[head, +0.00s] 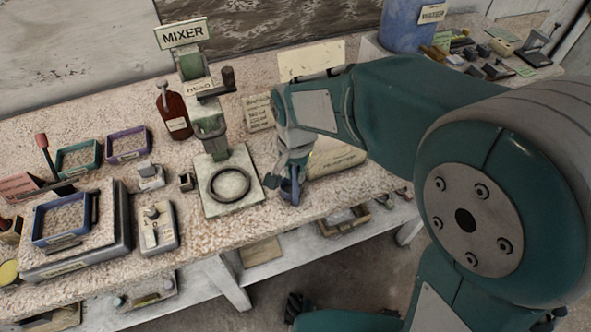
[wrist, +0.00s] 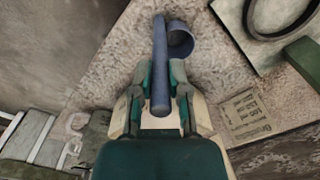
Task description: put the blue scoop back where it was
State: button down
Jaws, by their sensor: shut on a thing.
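The blue scoop (head: 291,189) is at my gripper (head: 287,170), just right of the mixer's base (head: 249,202), near the bench's front edge. In the wrist view the scoop's straight handle (wrist: 160,62) runs between the fingers of my gripper (wrist: 163,77), which are shut on it. Its round cup (wrist: 181,40) sits beside the handle's far end. I cannot tell whether the scoop touches the bench (head: 330,203) or hangs just above it. My gripper hides part of the scoop in the head view.
A scale with a blue tray (head: 62,217), a green tray (head: 78,157) and a purple tray (head: 127,144) are at left. A blue bucket (head: 405,28) is at back right.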

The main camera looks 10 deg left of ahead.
jog(key=shift+a, duration=0.15)
jog(key=c, duration=0.9)
grip_release()
jog(key=shift+o, duration=1.4)
jog(key=shift+d, duration=0.25)
jog(key=shift+a+r, duration=0.1)
jog(key=shift+r, duration=0.15)
notch_tip(320, 180, up, 12)
jog(key=shift+f, duration=0.2)
jog(key=s+d+n+t, duration=0.1)
jog(key=s+d, duration=0.4)
jog(key=d, duration=0.6)
jog(key=s+d+n+t, duration=0.1)
jog(key=s+d+t, duration=0.3)
jog(key=d, duration=0.7)
jog(key=s+r, duration=0.1)
jog(key=s, duration=0.1)
jog(key=shift+s+d+n, duration=0.3)
jog(key=shift+d, duration=0.1)
